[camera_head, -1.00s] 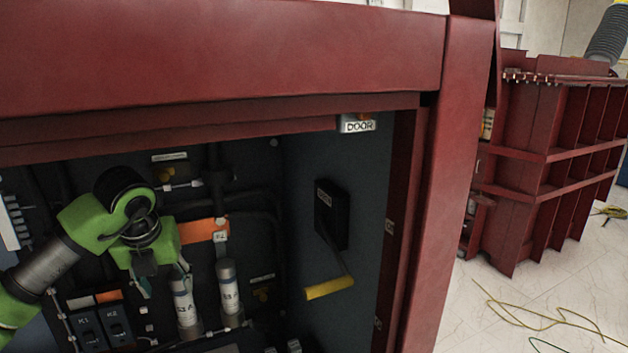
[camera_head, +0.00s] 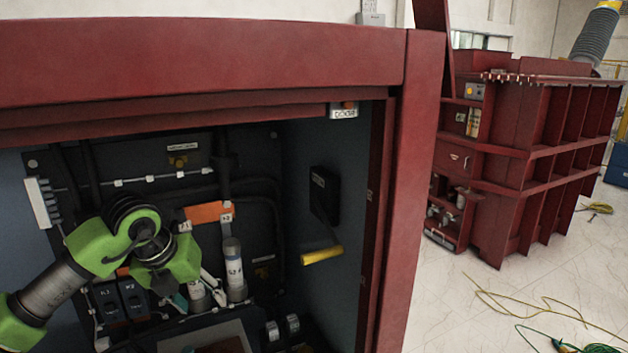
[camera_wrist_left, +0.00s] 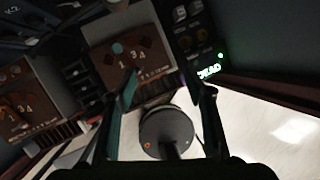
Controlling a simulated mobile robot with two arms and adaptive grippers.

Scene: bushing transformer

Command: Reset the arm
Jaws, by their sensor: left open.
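My left arm reaches from the left into the open red cabinet (camera_head: 250,60) in the head view. My left gripper (camera_head: 190,298) is inside it, partly hidden behind my green wrist, in front of the lower panel. In the left wrist view my left gripper (camera_wrist_left: 168,88) is open, its two fingers apart with nothing held between them. Beyond the fingers are a brown panel with numbered marks (camera_wrist_left: 130,58) and a dark round knob-like part (camera_wrist_left: 166,130). My right gripper is in neither view.
A grey cylinder (camera_head: 234,272) stands close right of my gripper. A black box (camera_head: 324,195) with a yellow-handled lever (camera_head: 322,255) is on the right inner wall. The red cabinet post (camera_head: 405,190) bounds the opening. Outside, yellow and green cables (camera_head: 540,312) lie on the floor.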

